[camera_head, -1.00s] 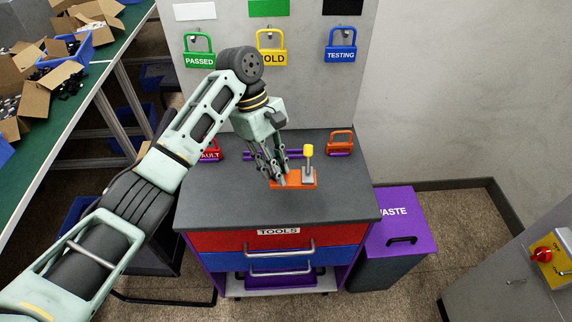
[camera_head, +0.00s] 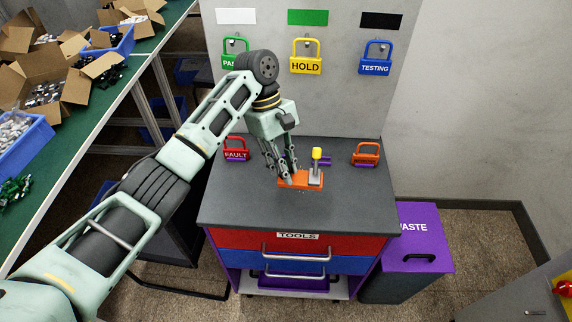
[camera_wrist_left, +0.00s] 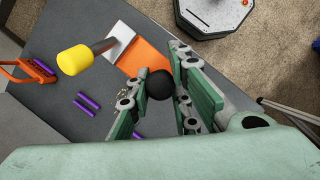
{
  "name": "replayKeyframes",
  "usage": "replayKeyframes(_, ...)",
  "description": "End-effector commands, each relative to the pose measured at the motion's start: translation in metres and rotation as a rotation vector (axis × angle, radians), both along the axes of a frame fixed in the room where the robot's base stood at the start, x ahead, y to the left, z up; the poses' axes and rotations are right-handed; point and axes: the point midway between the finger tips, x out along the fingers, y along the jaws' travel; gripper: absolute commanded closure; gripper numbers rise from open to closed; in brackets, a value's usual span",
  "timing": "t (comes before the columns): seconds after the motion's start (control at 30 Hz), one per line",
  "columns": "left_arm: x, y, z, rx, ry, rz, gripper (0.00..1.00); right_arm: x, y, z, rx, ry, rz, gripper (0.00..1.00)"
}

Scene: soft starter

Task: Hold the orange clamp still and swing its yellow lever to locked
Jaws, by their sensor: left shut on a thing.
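The orange clamp (camera_head: 291,180) lies on the dark grey top of the tool cabinet. Its lever with a yellow cap (camera_head: 317,154) stands upright at the clamp's right end. In the left wrist view the orange base (camera_wrist_left: 146,58), the yellow cap (camera_wrist_left: 74,60) and a round black knob (camera_wrist_left: 160,84) show. My left gripper (camera_head: 287,176) reaches down onto the clamp's left end, with its fingers on both sides of the black knob. It is shut on the clamp there; the fingers partly hide that end. My right gripper is in neither view.
A red FAULT padlock (camera_head: 236,152) and an orange padlock (camera_head: 366,155) stand toward the back of the cabinet top (camera_head: 250,207). Padlocks hang on the grey panel behind. A purple-lidded waste bin (camera_head: 414,232) stands at the right. The cabinet top's front right is clear.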

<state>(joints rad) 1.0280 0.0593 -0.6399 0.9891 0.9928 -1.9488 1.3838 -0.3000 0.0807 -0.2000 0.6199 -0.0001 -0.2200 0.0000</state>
Motion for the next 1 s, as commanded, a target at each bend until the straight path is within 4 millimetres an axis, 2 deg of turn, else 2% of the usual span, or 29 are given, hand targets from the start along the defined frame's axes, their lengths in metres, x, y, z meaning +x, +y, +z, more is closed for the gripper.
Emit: replayKeyframes(1.0,0.0,-0.001,-0.04,-0.001,0.001,0.0,1.0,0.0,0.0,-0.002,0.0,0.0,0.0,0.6)
